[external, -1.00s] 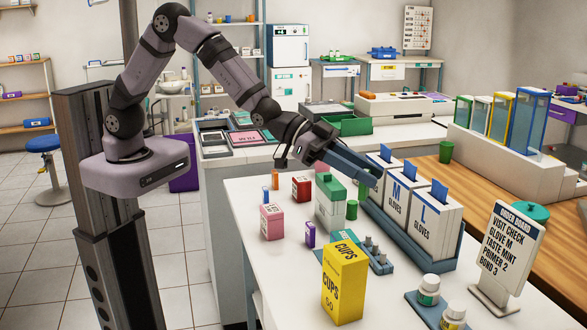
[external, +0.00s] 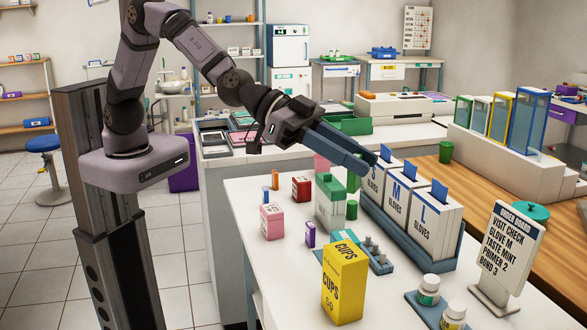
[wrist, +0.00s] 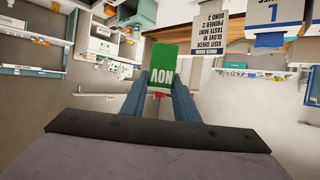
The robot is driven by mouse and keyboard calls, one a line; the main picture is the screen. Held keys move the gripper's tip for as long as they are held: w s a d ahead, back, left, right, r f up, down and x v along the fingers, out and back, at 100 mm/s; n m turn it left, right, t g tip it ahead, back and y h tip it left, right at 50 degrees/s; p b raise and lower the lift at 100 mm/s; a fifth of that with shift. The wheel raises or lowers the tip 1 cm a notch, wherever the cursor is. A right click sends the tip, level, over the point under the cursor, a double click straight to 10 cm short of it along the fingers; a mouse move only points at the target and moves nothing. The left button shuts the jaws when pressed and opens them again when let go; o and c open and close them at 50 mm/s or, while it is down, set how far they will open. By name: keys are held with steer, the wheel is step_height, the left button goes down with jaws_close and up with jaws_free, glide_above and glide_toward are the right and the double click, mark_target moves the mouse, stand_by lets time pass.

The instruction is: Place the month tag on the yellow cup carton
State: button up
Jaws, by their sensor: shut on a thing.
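The yellow cup carton (external: 344,285) stands upright at the front of the white table in the external view, marked CUPS. My gripper (external: 369,164) is in the air behind it, near the tops of the glove boxes. The tag sticks out past the fingertips. I cannot make the tag out in the external view. The carton does not clearly show in the wrist view.
Glove boxes (external: 430,222) stand in a blue-grey rack right of the carton.

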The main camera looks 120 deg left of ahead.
steer(key=shift+s+a+f+y, duration=0.1)
steer(key=shift+a+f+y, duration=0.25)
steer(key=shift+f, duration=0.4)
steer(key=shift+s+d+f, duration=0.1)
steer(key=shift+s+f, duration=0.15)
steer(key=shift+f, duration=0.4)
steer(key=shift+h, duration=0.45)
steer(key=p, duration=0.2)
glide_above(346, 251)
steer(key=shift+f, duration=5)
steer(key=shift+f+b, duration=0.2)
steer(key=shift+b, duration=0.1)
steer(key=o, duration=1)
steer(key=shift+r, duration=0.15)
